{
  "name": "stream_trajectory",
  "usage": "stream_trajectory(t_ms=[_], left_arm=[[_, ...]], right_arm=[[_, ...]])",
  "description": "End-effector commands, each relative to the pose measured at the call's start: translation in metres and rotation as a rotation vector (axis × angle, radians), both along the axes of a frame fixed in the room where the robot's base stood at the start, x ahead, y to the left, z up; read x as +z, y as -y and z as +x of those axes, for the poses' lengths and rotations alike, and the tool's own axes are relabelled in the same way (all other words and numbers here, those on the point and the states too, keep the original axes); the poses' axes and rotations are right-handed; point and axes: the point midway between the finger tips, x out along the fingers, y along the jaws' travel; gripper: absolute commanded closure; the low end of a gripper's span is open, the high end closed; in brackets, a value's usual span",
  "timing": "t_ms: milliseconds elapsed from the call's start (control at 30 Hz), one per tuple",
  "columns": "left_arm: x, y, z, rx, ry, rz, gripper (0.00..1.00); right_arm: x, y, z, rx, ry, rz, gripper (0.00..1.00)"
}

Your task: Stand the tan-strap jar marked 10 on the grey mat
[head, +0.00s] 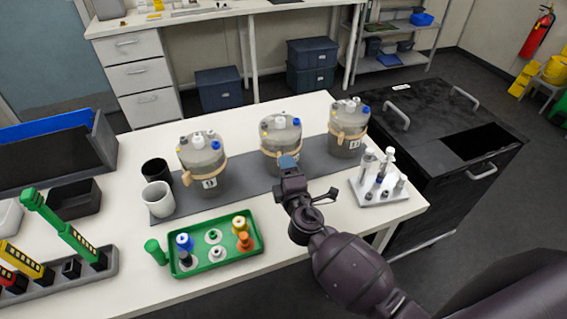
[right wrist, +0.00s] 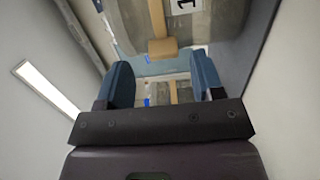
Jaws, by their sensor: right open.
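Three grey jars with tan straps stand in a row on the long grey mat (head: 243,180): a left jar (head: 205,170), a middle jar (head: 283,133) and a right jar (head: 347,137). The middle jar looks upright; my right gripper partly hides its front and label, so its number cannot be read in the head view. My right gripper (head: 288,163) is open in front of the middle jar. In the right wrist view, a tan strap (right wrist: 163,47) and a label starting with 1 (right wrist: 185,4) show beyond the open blue fingers, with nothing visibly gripped. My left gripper is out of view.
A green tray (head: 205,268) with small coloured parts lies in front of the mat. A white rack (head: 365,197) with tubes stands right of my gripper. White and black cups (head: 157,198) stand at the mat's left end. A black cabinet (head: 440,130) borders the right.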

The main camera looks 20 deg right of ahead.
Motion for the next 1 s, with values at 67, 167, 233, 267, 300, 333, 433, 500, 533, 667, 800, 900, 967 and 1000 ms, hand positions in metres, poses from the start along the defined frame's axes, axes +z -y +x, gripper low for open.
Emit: stream_trajectory(t_ms=[67, 167, 233, 267, 300, 333, 433, 500, 533, 667, 800, 900, 967, 1000], left_arm=[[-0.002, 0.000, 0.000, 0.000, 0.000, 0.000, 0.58], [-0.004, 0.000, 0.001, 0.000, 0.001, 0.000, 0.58], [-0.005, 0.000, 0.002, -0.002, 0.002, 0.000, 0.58], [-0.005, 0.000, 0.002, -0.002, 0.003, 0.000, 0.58], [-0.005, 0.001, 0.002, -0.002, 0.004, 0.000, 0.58], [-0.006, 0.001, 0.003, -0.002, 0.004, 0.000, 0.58], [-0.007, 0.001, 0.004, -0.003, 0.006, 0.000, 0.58], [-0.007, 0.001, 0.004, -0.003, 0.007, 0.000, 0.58], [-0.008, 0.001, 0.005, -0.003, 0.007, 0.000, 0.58], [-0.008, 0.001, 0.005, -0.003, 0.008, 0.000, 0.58], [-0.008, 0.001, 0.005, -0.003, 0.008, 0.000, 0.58], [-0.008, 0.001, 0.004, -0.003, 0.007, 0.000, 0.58], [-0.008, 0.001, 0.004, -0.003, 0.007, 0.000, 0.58], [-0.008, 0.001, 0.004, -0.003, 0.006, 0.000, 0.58]], right_arm=[[-0.002, -0.001, -0.016, -0.001, -0.002, 0.001, 0.39], [-0.002, -0.002, -0.034, -0.001, -0.002, 0.001, 0.39], [-0.002, -0.003, -0.046, -0.001, -0.002, 0.000, 0.39], [-0.002, -0.004, -0.051, -0.001, -0.001, 0.000, 0.39], [-0.002, -0.004, -0.057, -0.001, -0.002, 0.000, 0.39], [-0.001, -0.005, -0.061, -0.001, -0.001, 0.000, 0.39], [-0.001, -0.006, -0.072, 0.000, 0.000, 0.001, 0.39], [-0.001, -0.006, -0.078, -0.001, -0.001, 0.001, 0.39], [-0.001, -0.006, -0.080, -0.001, 0.000, 0.001, 0.39], [0.000, -0.007, -0.085, 0.000, 0.001, 0.000, 0.39], [0.000, -0.007, -0.086, 0.000, 0.001, 0.000, 0.39], [0.000, -0.007, -0.085, 0.000, 0.001, 0.000, 0.39], [0.000, -0.007, -0.085, 0.000, 0.001, 0.000, 0.39], [0.000, -0.007, -0.085, 0.000, 0.001, 0.000, 0.39]])
